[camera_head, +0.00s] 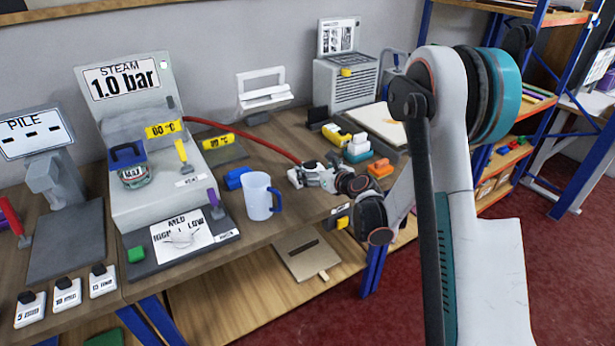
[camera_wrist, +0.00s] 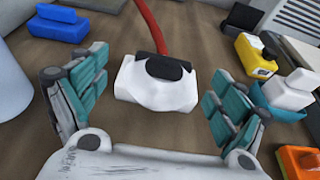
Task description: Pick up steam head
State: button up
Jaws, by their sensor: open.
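The steam head (camera_wrist: 157,92) is a white, rounded body with a dark grey cap. It lies on the wooden bench, with a red hose (camera_wrist: 151,25) running from its far side. In the wrist view my gripper (camera_wrist: 155,72) is open, with one teal-and-grey finger on each side of the steam head and a visible gap on both sides. In the head view my gripper (camera_head: 314,176) is low over the bench at the hose's end, right of a pale blue mug, and largely hides the steam head there.
The pale blue mug (camera_head: 259,196) and a blue block (camera_head: 237,178) stand left of my gripper. The steam station (camera_head: 160,150) stands further left.

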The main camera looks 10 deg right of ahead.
aim_at(309, 164)
jog(key=shift+w+a+f, duration=0.2)
jog(key=shift+w, duration=0.4)
jog(key=x, duration=0.1)
jog(key=b+x, duration=0.2)
jog(key=x, duration=0.1)
jog(key=shift+w+d+f, duration=0.15)
jog(key=shift+d, duration=0.2)
jog(key=shift+w+a, duration=0.2)
jog(key=shift+w, duration=0.35)
jog(key=c, duration=1.6)
